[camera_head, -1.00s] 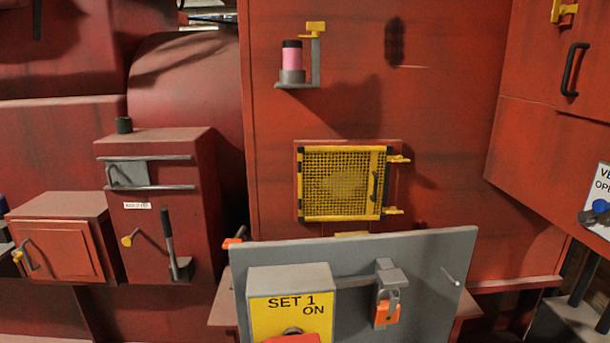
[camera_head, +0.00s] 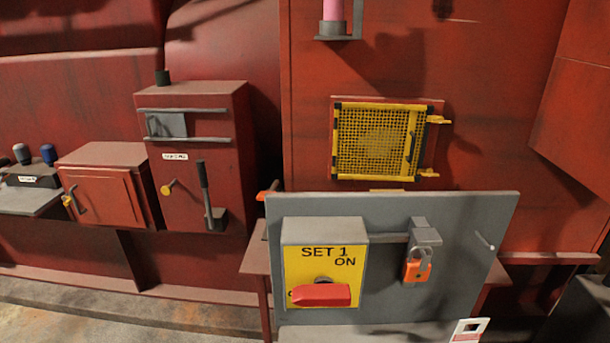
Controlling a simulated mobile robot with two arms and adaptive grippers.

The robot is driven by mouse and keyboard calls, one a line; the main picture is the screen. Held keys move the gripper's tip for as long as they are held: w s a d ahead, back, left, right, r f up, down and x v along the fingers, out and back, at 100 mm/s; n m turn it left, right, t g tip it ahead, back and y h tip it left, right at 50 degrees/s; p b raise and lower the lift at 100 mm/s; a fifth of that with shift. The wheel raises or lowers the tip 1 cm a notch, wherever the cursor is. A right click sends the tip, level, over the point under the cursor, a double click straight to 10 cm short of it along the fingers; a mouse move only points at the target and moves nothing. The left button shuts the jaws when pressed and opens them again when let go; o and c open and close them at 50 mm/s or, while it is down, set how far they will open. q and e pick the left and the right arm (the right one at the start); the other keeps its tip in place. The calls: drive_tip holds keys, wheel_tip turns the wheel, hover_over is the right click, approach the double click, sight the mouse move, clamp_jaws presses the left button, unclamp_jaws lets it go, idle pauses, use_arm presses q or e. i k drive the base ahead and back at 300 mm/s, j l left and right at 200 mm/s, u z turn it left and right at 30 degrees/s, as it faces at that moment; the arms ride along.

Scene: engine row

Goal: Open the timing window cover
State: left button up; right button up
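A red cabinet (camera_head: 190,190) stands left of centre. On its upper front a small grey plate (camera_head: 166,125) sits between two horizontal rails, at their left end; it may be the timing window cover, but the white label (camera_head: 174,156) below is too small to read. A yellow-handled knob (camera_head: 168,187) and an upright dark lever (camera_head: 206,195) are lower on its front. A yellow mesh door (camera_head: 378,142) with a dark handle is closed on the red wall to the right. Neither of my grippers is in view.
A grey panel (camera_head: 385,270) stands in front, with a yellow switch box (camera_head: 323,262) marked SET 1 ON, a red handle (camera_head: 321,295) and an orange padlock (camera_head: 417,265). A smaller red box (camera_head: 100,185) stands left. Floor (camera_head: 110,320) shows free at lower left.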

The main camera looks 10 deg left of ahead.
sight(165, 125)
drive_tip(key=i+j, duration=0.1)
drive_tip(key=j, duration=0.35)
drive_tip(key=i+j, duration=0.1)
drive_tip(key=j, duration=0.3)
drive_tip(key=i+j, duration=0.1)
drive_tip(key=j, duration=0.35)
drive_tip(key=i+j, duration=0.1)
drive_tip(key=j, duration=0.3)
